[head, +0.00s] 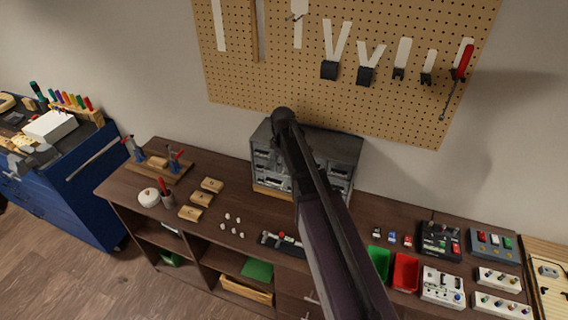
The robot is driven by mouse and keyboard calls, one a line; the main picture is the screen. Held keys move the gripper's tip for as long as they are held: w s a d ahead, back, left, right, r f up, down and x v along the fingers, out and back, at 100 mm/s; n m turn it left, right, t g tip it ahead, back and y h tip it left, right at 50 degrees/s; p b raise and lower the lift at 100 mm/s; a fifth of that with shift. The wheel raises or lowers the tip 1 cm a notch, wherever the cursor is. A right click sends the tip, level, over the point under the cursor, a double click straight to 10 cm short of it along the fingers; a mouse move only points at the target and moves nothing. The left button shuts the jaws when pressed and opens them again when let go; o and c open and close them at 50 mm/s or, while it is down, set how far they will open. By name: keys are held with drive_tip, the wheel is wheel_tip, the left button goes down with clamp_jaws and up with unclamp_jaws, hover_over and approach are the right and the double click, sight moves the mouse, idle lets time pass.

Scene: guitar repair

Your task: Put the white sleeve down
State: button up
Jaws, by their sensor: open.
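I cannot pick out a white sleeve for certain. Small white pieces (232,224) lie loose in the middle of the brown workbench (245,190). My dark arm rises from the bottom of the head view across the bench, its far joint in front of the pegboard's lower edge. My gripper does not show clearly in this view. The arm hides part of the bench and of the grey drawer cabinet (345,147).
Wooden blocks (201,198) and a white round pot (149,197) stand at the left. A green bin (380,262), a red bin (405,271) and several pedals (441,286) crowd the right. A dark item (288,243) lies near the front edge. Bare bench shows between.

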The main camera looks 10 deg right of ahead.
wheel_tip(320, 180, up, 11)
drive_tip(key=p, duration=1)
drive_tip(key=shift+p, duration=0.3)
drive_tip(key=shift+r, duration=0.1)
drive_tip(key=s+m, duration=1)
drive_tip(key=s, duration=0.9)
drive_tip(key=shift+s+a, duration=0.3)
